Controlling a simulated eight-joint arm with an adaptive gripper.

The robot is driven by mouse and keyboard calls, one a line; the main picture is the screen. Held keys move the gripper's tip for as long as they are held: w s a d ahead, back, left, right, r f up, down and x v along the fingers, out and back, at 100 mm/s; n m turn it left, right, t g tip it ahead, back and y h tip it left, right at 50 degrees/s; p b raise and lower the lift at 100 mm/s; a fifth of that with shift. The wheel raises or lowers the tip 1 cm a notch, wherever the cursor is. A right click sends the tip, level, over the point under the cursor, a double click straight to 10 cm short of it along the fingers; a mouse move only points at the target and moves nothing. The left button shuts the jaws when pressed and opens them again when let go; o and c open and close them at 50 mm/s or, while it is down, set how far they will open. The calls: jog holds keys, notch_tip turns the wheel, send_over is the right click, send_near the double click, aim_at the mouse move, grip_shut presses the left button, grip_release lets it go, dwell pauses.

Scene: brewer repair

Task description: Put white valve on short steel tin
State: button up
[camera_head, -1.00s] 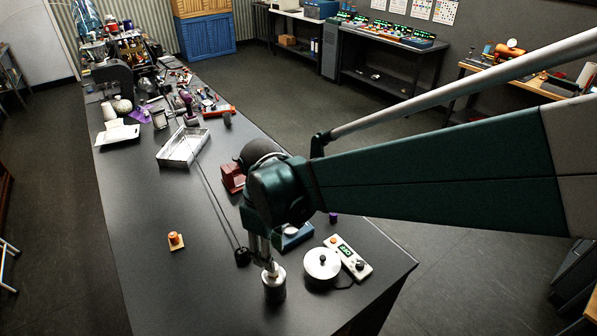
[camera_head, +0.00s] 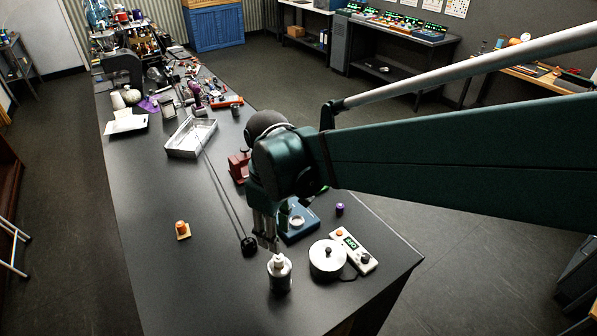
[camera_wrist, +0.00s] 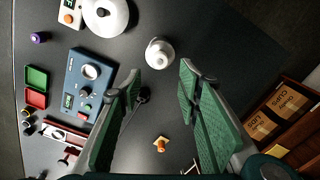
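The white valve (camera_head: 279,261) sits upright on top of the short steel tin (camera_head: 280,280) near the front of the dark bench. In the wrist view the white valve (camera_wrist: 158,50) shows from above on the tin (camera_wrist: 161,62), beyond my fingertips. My gripper (camera_head: 266,240) is above and slightly behind the valve, apart from it. In the wrist view my gripper (camera_wrist: 161,78) has its green-padded fingers spread wide with nothing between them.
A lidded silver pot (camera_head: 327,258) and a white control box (camera_head: 354,252) stand just right of the tin. A blue device (camera_head: 298,222) is behind them. An orange knob on a small plate (camera_head: 182,229) lies left. The bench's front left is clear.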

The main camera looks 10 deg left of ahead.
jog(key=shift+d, duration=0.15)
jog(key=w+d+r+m+t+y, duration=0.1)
jog(key=d+r+m+t, duration=0.15)
jog(key=d, duration=0.75)
jog(key=w+d+r+m+t, duration=0.1)
jog(key=d+r+m, duration=0.25)
jog(key=d, duration=0.65)
jog(key=s+d+m+t, duration=0.2)
jog(key=d+m, duration=0.2)
jog(key=d, duration=0.4)
jog(key=s+d+m+t+h, duration=0.1)
jog(key=s+d+m, duration=0.2)
jog(key=d, duration=0.6)
jog(key=shift+s+r+m+t, duration=0.3)
jog(key=shift+m+t, duration=0.05)
jog(key=shift+m, duration=0.25)
jog(key=shift+d, duration=0.1)
notch_tip(320, 180, down, 10)
jog(key=b, duration=1)
jog(key=shift+f, duration=0.2)
